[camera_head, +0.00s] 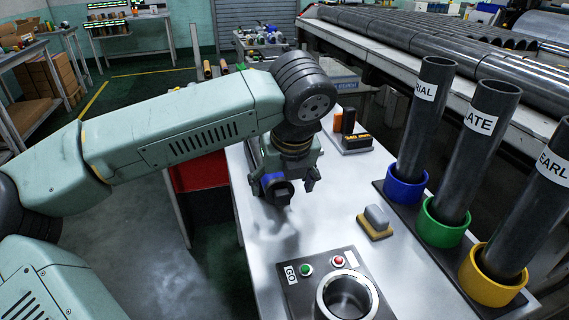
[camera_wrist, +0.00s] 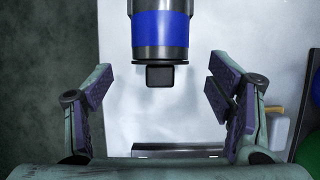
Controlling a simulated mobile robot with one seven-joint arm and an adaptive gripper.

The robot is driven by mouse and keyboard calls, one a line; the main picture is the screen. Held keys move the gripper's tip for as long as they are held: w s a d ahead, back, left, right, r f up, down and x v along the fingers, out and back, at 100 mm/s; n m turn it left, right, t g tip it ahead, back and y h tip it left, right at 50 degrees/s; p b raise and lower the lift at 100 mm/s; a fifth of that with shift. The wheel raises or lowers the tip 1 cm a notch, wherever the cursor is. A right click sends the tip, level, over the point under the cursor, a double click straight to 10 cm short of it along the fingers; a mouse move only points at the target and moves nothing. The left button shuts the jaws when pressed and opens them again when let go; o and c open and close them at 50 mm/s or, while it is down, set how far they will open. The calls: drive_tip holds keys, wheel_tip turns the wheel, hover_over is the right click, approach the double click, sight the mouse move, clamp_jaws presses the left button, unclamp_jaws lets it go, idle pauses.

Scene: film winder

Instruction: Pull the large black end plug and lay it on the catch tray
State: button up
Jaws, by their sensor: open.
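In the wrist view, a dark cylinder with a blue band (camera_wrist: 160,30) comes down from the top edge. At its near end is a black end plug (camera_wrist: 160,76) with a thin flange and a squarish knob. My gripper (camera_wrist: 163,84) is open, with one finger on each side of the plug and clear gaps to both. In the head view my gripper (camera_head: 293,188) is low over the white table, and the blue-banded end (camera_head: 275,182) shows at it. I cannot make out the catch tray for certain; a metallic strip (camera_wrist: 178,151) shows low in the wrist view.
On the white table (camera_head: 215,0) stand a control panel (camera_head: 310,290) with buttons and a round socket, and a grey-and-yellow block (camera_head: 376,220). Tall labelled tubes stand in blue, green (camera_head: 443,228) and yellow (camera_head: 490,285) rings at right.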

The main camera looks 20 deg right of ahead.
drive_tip(key=shift+x, duration=1.45)
drive_tip(key=c, duration=1.2)
drive_tip(key=o, duration=1.2)
drive_tip(key=shift+r, duration=0.1)
